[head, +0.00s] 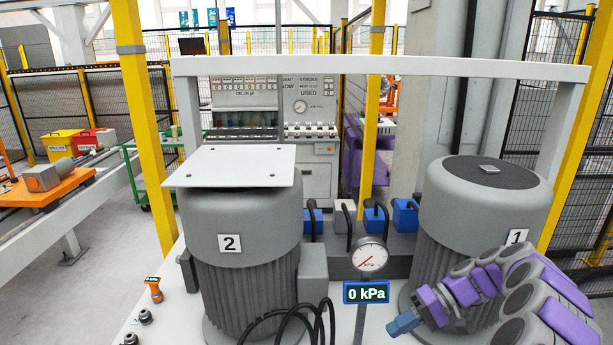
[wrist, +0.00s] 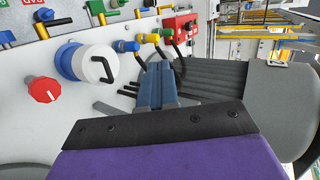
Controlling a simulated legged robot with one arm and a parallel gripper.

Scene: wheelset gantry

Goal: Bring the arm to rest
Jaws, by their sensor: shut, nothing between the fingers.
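My gripper (head: 404,322) is at the lower right of the head view, at the end of my purple and grey arm. It is in front of the motor labelled 1 (head: 483,205). In the wrist view its blue-grey fingers (wrist: 158,84) are together with nothing between them. The wrist view also shows a grey ribbed motor body (wrist: 215,85) close to the right of the fingers. I cannot tell whether they touch it.
The motor labelled 2 (head: 240,245) stands left, with a flat plate (head: 232,166) on top. A gauge (head: 370,256) and a display reading 0 kPa (head: 367,293) stand between the motors. The wrist view shows a red knob (wrist: 45,90) and a blue-white fitting (wrist: 88,62) on a white panel.

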